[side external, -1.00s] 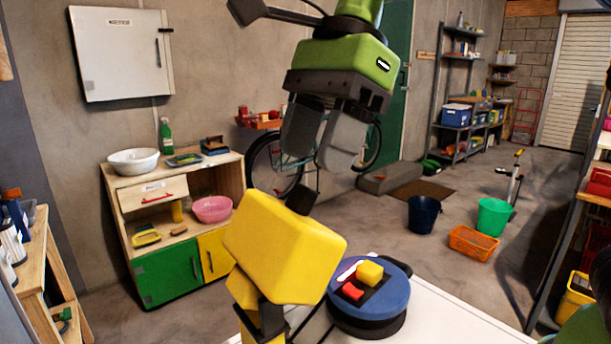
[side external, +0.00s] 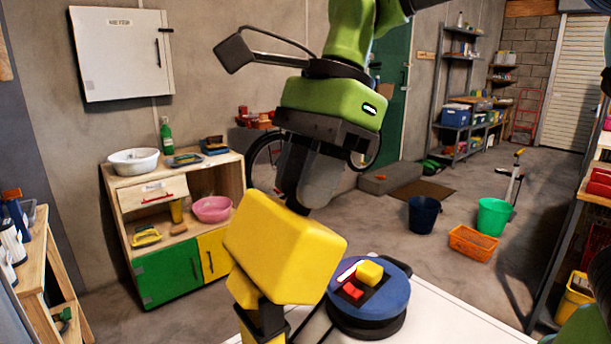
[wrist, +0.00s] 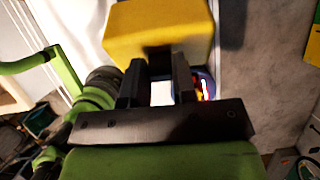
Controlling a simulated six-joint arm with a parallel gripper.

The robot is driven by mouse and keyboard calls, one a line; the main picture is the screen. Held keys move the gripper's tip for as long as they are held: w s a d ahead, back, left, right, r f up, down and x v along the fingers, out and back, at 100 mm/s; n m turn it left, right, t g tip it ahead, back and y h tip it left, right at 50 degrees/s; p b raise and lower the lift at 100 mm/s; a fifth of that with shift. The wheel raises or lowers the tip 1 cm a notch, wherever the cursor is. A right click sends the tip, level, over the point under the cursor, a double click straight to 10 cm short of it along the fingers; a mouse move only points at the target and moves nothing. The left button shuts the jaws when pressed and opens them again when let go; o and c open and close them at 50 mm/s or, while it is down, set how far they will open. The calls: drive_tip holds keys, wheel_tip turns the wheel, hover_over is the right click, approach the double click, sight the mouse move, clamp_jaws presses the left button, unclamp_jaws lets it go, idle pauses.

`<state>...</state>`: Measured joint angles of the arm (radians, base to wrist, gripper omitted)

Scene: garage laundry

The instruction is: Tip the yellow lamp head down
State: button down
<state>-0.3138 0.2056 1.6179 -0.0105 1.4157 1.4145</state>
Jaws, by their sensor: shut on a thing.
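The yellow lamp head (side external: 278,252) is a boxy block on a yellow and black stand in the side external view, at lower centre. It also fills the top of the wrist view (wrist: 160,30). My gripper (side external: 297,208) is at the head's upper edge from above, its fingers close together. The black tab on that edge is now hidden by the fingers in the side external view. In the wrist view my gripper's two dark fingers (wrist: 158,80) straddle a dark part at the head's near edge. My gripper is shut on this black tab.
A wooden cabinet (side external: 170,215) stands behind on the left. The air right of my gripper is free.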

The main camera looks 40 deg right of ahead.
drive_tip(key=shift+d+f, duration=0.75)
drive_tip(key=shift+d, duration=0.25)
drive_tip(key=c, duration=0.9)
unclamp_jaws()
drive_tip(key=shift+a, duration=0.1)
drive_tip(key=shift+r, duration=0.1)
drive_tip(key=v, duration=1)
drive_tip(key=s+d+f+n+t+h, duration=0.1)
drive_tip(key=s+d+f+n+t, duration=0.1)
drive_tip(key=s+n, duration=0.2)
drive_tip(key=s+d+f+n+t, duration=0.2)
drive_tip(key=s+f+n, duration=0.1)
drive_tip(key=s+n, duration=0.1)
drive_tip(key=s+d+f+n+t+h, duration=0.1)
drive_tip(key=s+d+f+n+t, duration=0.1)
drive_tip(key=n, duration=0.4)
drive_tip(key=shift+s+d+f+n+t+h, duration=0.15)
drive_tip(key=shift+s+f+t, duration=0.1)
drive_tip(key=shift+s+f, duration=0.25)
drive_tip(key=shift+s+d+f+n+t+h, duration=0.15)
drive_tip(key=shift+s+f+t, duration=0.1)
drive_tip(key=shift+s, duration=0.45)
